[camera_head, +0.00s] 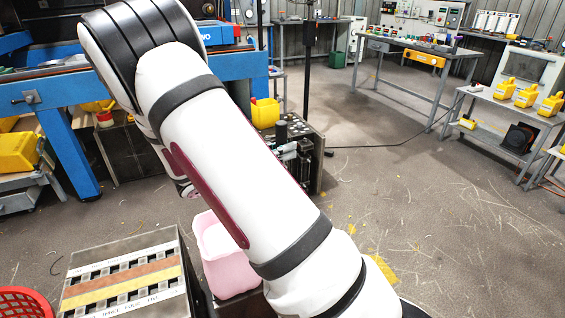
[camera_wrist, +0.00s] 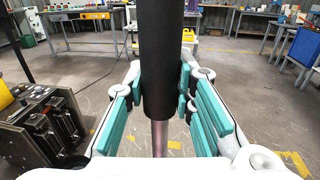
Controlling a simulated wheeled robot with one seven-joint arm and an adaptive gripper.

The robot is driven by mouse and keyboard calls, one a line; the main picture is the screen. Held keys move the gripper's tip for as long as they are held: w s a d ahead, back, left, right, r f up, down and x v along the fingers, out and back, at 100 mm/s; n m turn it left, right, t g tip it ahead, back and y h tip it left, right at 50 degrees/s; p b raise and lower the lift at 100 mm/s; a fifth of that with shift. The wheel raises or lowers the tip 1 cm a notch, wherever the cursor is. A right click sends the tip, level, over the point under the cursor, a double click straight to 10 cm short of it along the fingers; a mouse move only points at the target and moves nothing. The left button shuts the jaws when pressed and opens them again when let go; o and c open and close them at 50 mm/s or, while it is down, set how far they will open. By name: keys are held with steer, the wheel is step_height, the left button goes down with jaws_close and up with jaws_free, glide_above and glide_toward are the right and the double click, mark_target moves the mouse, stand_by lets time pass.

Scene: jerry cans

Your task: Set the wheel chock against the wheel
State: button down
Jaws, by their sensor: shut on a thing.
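My gripper (camera_wrist: 160,85) shows in the wrist view, its teal-padded fingers on both sides of a thick black cylinder (camera_wrist: 161,60). It is shut on this cylinder, which stands upright in the picture and runs out of the top edge. A thinner metal rod (camera_wrist: 160,138) comes out of its lower end. I cannot make out a wheel chock or a wheel for certain in either view. In the head view my arm crosses the middle, and my gripper does not show.
A pink bin (camera_head: 224,255), a slotted box (camera_head: 128,275) and a red basket (camera_head: 22,302) are near the front. A dark pole (camera_head: 308,60) stands mid-room. The right floor is mostly open.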

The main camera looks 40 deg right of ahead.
mark_target(278, 140)
step_height(278, 140, up, 2)
steer(key=shift+s+r+p, duration=0.25)
steer(key=shift+r+p, duration=0.4)
steer(key=shift+p, duration=0.05)
steer(key=s+r+p, duration=0.4)
steer(key=r+p, duration=0.4)
